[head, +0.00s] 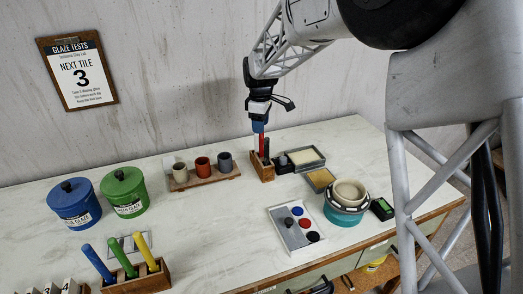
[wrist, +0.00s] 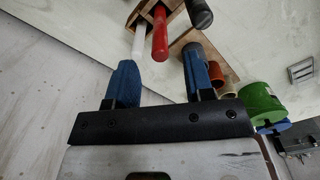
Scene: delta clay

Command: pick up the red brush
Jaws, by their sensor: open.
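The red brush (head: 262,146) stands upright in a small wooden holder (head: 264,170) towards the back of the table. Its red handle (wrist: 160,38) shows in the wrist view, between a white handle (wrist: 138,42) on the left and a black handle (wrist: 199,13) on the right. My gripper (head: 259,128) is just above the red brush in the head view. In the wrist view my gripper (wrist: 160,58) has its two blue fingers apart, with the end of the red handle just beyond the gap. Nothing is held. The brush's lower end is hidden in the holder.
A board with several small cups (head: 203,179) stands left of the holder. Grey trays (head: 302,171) lie close on its right. A teal wheel with a bowl (head: 345,213) stands front right. Blue (head: 75,207) and green (head: 125,196) jars stand left. The table's middle is clear.

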